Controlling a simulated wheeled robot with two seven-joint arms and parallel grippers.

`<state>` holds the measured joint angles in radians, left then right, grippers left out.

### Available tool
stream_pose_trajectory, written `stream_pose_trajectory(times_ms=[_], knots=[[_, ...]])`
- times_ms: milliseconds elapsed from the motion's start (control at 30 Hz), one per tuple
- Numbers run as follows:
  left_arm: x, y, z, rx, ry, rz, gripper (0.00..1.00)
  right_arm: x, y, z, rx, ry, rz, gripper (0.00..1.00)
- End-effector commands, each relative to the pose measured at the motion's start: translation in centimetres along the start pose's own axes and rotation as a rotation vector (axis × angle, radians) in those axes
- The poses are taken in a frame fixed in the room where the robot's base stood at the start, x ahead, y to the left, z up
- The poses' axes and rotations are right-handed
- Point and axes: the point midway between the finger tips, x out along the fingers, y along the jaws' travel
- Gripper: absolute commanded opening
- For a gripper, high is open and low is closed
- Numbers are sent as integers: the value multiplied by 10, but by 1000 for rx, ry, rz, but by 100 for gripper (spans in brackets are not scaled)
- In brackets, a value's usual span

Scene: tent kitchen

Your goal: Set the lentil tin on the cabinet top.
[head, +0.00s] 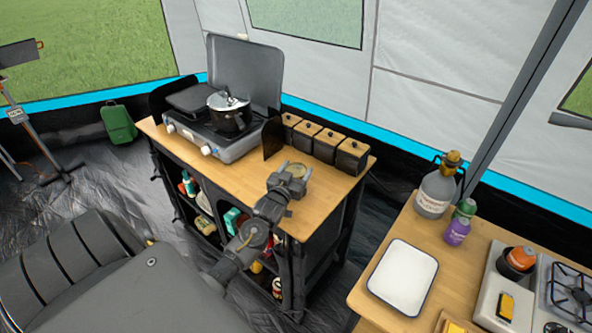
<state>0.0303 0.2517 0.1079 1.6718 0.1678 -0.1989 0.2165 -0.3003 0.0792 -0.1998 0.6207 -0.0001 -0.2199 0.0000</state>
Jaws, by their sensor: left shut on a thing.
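The lentil tin (297,169) shows as a small round gold-tan lid between the fingers of my left gripper (293,174). My left gripper is shut on it. The tin's side and label are hidden by the fingers. The gripper and tin are over the front right part of the wooden cabinet top (238,180), in front of the row of dark canisters. I cannot tell whether the tin touches the top or is held just above it. My right gripper is not in view.
A camp stove (213,140) with a pot (229,112) fills the cabinet top's back left. Several dark canisters with wooden lids (327,143) line its back right. Bare wood lies left and right of the gripper. A second counter (388,236) with a white tray (403,277) stands at right.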

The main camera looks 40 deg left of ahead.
Motion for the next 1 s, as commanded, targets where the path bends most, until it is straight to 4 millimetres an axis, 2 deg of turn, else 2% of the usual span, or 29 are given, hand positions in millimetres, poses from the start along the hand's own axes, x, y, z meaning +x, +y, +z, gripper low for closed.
stream_pose_trajectory(times_ms=[67,100,267,633,767,1000], knots=[[0,0,1,-1,3,0,10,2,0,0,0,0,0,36],[0,0,3,0,0,0,68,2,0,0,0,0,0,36],[0,0,2,0,0,0,89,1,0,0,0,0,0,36],[-4,0,1,0,0,0,89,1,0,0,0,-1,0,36],[-23,0,3,-1,-2,0,89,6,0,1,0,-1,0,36],[-75,0,3,0,-1,1,89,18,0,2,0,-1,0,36]])
